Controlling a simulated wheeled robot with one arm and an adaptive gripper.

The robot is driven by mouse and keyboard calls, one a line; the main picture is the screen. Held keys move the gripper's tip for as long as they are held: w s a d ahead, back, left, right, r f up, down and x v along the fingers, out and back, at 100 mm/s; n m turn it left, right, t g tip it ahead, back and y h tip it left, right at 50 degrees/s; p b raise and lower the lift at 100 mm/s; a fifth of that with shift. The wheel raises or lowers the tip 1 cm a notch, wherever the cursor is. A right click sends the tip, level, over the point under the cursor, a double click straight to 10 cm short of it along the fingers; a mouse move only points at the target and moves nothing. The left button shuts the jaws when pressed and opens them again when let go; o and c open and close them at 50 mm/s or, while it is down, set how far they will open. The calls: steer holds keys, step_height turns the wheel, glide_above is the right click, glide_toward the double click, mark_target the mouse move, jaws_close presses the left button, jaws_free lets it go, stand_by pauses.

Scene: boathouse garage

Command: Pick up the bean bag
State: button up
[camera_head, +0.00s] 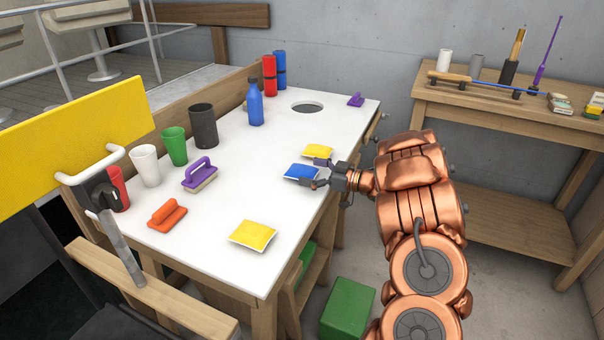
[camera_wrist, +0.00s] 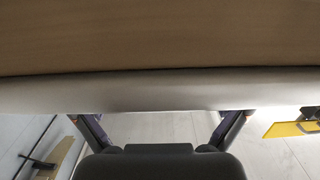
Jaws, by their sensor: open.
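A blue bean bag (camera_head: 299,171) lies on the white tabletop (camera_head: 262,190) near its right edge. One yellow bean bag (camera_head: 318,150) lies just behind it, and another yellow bean bag (camera_head: 253,235) lies nearer the front. My gripper (camera_head: 316,174) is open at the right edge of the table, its fingers spread to either side of the blue bag's right end. I cannot tell whether they touch it. In the wrist view my gripper (camera_wrist: 160,125) shows two spread fingers, their tips hidden by a pale band; no bean bag is clearly recognisable there.
An orange float (camera_head: 167,216), a purple-handled brush (camera_head: 200,174), several cups and a blue bottle (camera_head: 255,104) stand on the left and back. The table has a round hole (camera_head: 307,107). A green box (camera_head: 346,308) is on the floor. A wooden bench (camera_head: 500,112) stands right.

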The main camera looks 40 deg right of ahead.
steer(key=shift+x, duration=1.35)
steer(key=c, duration=1.3)
